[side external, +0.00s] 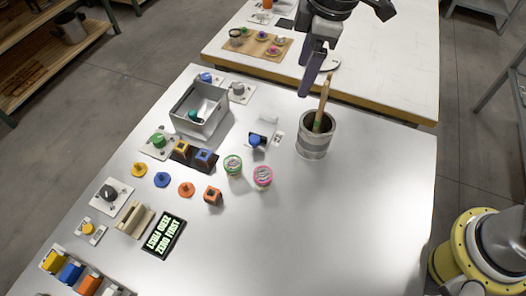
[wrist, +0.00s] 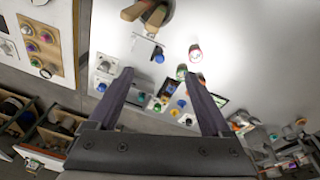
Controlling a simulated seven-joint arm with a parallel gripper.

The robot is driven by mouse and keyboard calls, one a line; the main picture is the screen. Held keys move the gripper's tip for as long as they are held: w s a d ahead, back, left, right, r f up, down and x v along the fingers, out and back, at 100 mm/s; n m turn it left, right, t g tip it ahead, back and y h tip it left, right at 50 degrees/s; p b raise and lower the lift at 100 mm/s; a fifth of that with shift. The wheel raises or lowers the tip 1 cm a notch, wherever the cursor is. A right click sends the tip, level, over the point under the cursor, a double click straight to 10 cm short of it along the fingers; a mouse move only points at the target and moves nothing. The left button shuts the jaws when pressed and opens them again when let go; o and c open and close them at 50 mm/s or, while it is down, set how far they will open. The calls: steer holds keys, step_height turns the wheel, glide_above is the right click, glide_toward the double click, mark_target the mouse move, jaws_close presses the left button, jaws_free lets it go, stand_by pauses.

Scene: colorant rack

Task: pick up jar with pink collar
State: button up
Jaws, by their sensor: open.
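The jar with the pink collar (side external: 262,178) stands upright on the white table, right of a jar with a green collar (side external: 232,165). In the wrist view, the pink-collared jar (wrist: 195,54) is beyond the right fingertip, and the green-collared jar (wrist: 181,72) is just below and left of it. My gripper (side external: 313,80) is open and empty, high above the table near its back edge, up and right of both jars in the side view. In the wrist view, my gripper (wrist: 160,76) has its fingers spread wide with nothing between them at fingertip height.
A grey pot (side external: 313,148) with upright wooden handles stands just below my gripper in the side view. A metal bin (side external: 181,120), knobs, coloured pegs and a lit sign (side external: 163,235) fill the left side. The table's right front area is clear.

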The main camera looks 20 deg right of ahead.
steer(key=s+a+f+n+g, duration=0.1)
steer(key=s+a+f+n, duration=0.1)
steer(key=a+f, duration=0.5)
steer(key=h, duration=0.1)
glide_above(265, 175)
steer(key=s, duration=0.1)
step_height(265, 175, down, 4)
steer(key=shift+g, duration=0.3)
steer(key=f, duration=0.8)
steer(key=shift+s+a, duration=0.1)
steer(key=shift+a, duration=0.3)
steer(key=f, duration=0.4)
steer(key=shift+s+d, duration=0.1)
steer(key=shift+s, duration=0.1)
steer(key=shift+f, duration=0.6)
jaws_close()
steer(key=shift+r, duration=0.2)
